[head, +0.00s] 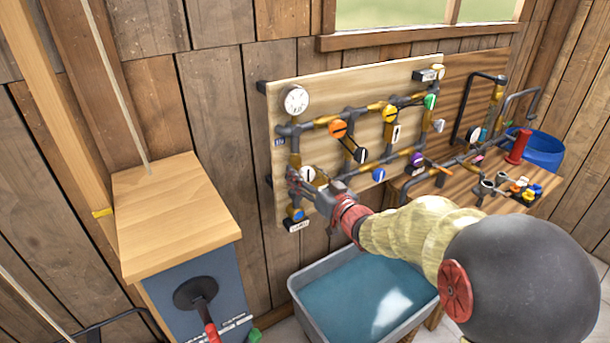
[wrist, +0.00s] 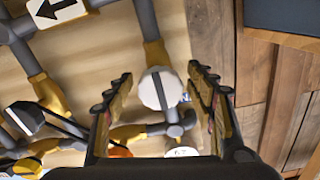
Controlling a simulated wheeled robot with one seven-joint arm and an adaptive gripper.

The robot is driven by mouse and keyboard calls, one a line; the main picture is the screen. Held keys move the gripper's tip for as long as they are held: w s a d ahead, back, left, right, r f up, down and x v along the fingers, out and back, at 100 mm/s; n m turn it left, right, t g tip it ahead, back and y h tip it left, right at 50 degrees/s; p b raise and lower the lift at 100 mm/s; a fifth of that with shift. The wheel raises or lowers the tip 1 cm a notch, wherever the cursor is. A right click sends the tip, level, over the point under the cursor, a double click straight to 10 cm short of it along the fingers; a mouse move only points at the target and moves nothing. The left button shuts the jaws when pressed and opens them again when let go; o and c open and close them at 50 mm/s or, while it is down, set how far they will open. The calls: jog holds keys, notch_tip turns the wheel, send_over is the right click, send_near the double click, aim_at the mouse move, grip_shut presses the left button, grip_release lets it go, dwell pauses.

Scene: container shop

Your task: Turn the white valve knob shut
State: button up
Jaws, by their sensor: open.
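The white valve knob (wrist: 151,93) is round, with a grey bar across its face that runs roughly along the pipe in the wrist view. In the head view the knob (head: 308,173) sits low on the left pipe of the wooden board, partly hidden by my gripper. My gripper (head: 293,182) is in front of the board at the knob. In the wrist view my gripper (wrist: 160,76) is open, with one finger on each side of the knob. Gaps show between the fingers and the knob, and I cannot tell how far the fingertips are from the board.
The board (head: 310,80) carries grey pipes, a white gauge (head: 296,100), an orange knob (head: 337,128) and other coloured knobs. A grey tub (head: 300,284) with blue contents stands below. A wooden-topped cabinet (head: 170,205) is at left. A side table (head: 463,183) holds fittings at right.

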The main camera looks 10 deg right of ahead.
jog(key=shift+c, duration=1.4)
jog(key=c, duration=0.9)
